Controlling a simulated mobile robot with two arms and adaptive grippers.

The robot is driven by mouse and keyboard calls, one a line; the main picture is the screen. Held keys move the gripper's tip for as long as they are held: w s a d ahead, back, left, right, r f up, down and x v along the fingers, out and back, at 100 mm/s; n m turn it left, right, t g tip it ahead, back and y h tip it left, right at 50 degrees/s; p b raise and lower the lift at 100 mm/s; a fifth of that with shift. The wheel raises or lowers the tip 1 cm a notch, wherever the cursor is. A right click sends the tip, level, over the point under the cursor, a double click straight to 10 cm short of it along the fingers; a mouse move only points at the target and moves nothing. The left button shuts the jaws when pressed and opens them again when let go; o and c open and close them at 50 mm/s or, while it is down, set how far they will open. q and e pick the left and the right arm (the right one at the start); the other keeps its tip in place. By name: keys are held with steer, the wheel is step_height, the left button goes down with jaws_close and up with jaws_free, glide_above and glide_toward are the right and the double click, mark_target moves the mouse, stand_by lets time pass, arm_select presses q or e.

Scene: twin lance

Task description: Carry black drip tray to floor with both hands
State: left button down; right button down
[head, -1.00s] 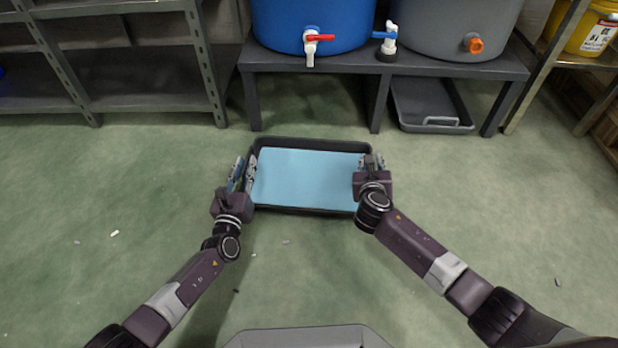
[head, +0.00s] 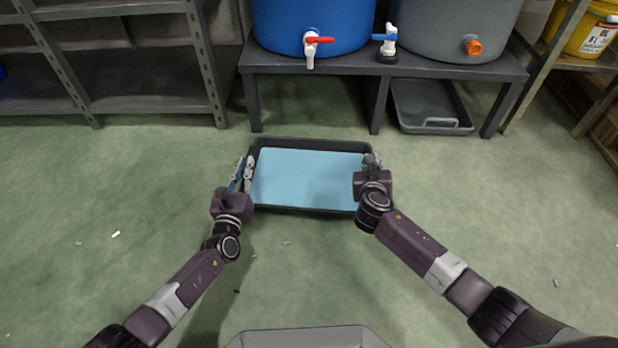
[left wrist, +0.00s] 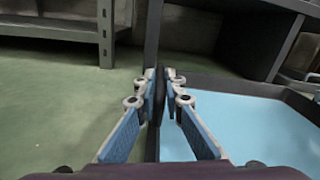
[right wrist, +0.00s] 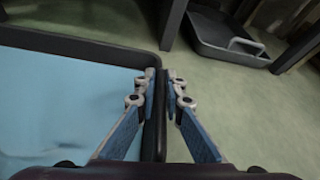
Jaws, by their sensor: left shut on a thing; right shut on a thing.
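The black drip tray (head: 300,211) has a light blue surface inside it and lies in front of the bench in the head view. It looks level; I cannot tell whether it touches the floor. My left gripper (head: 247,170) is shut on the tray's left rim, and the left wrist view shows that rim between the fingers (left wrist: 160,95). My right gripper (head: 371,164) is shut on the right rim, which shows between the fingers in the right wrist view (right wrist: 162,92). The tray's underside is hidden.
A dark bench (head: 440,68) stands behind, bearing a blue barrel (head: 312,25) and a grey barrel (head: 450,28) with taps. Another dark tray (head: 430,105) lies beneath it. Metal shelving (head: 130,75) stands at left. The green floor (head: 300,280) nearby is mostly clear.

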step_height(320, 180, up, 24)
steer(key=p, duration=2.4)
steer(key=shift+a, duration=0.1)
steer(key=shift+s, duration=0.15)
